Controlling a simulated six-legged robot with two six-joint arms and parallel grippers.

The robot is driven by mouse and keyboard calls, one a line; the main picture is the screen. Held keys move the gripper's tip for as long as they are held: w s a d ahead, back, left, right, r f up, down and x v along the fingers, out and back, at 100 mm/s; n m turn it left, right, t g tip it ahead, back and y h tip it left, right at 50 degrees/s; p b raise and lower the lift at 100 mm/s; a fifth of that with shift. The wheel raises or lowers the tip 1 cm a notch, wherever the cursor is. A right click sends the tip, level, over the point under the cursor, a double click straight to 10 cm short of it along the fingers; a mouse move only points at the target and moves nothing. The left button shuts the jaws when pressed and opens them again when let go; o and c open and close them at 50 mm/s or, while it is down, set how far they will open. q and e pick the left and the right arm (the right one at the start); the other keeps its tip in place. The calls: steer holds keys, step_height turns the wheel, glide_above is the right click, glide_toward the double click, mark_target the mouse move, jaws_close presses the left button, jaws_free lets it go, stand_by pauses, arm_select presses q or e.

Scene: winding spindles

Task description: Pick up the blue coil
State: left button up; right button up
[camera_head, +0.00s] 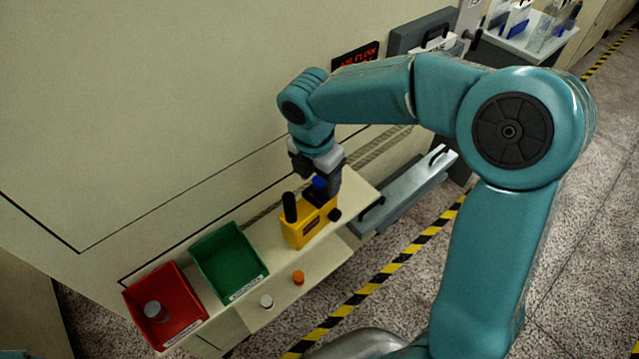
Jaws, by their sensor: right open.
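The blue coil (319,184) sits on the yellow winding machine (302,225), which stands on a narrow cream shelf. My right gripper (321,192) points down over the coil, with its dark fingers around or beside it. The fingers hide part of the coil, and I cannot tell whether they touch it. The right gripper is open. My left gripper is not in view.
A green bin (229,262) and a red bin (168,304) holding a grey coil (156,311) stand left of the machine. An orange coil (298,278) and a white coil (266,301) are on a lower ledge. A black spindle (290,208) rises beside the gripper.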

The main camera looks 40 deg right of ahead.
steer(key=shift+w+d+f, duration=0.1)
steer(key=shift+f, duration=0.45)
steer(key=shift+s, duration=0.4)
steer(key=shift+w+f, duration=0.1)
steer(key=shift+w, duration=0.2)
steer(key=c, duration=1)
steer(key=shift+c, duration=0.9)
steer(key=shift+s+r, duration=0.15)
steer(key=shift+r, duration=0.05)
jaws_close()
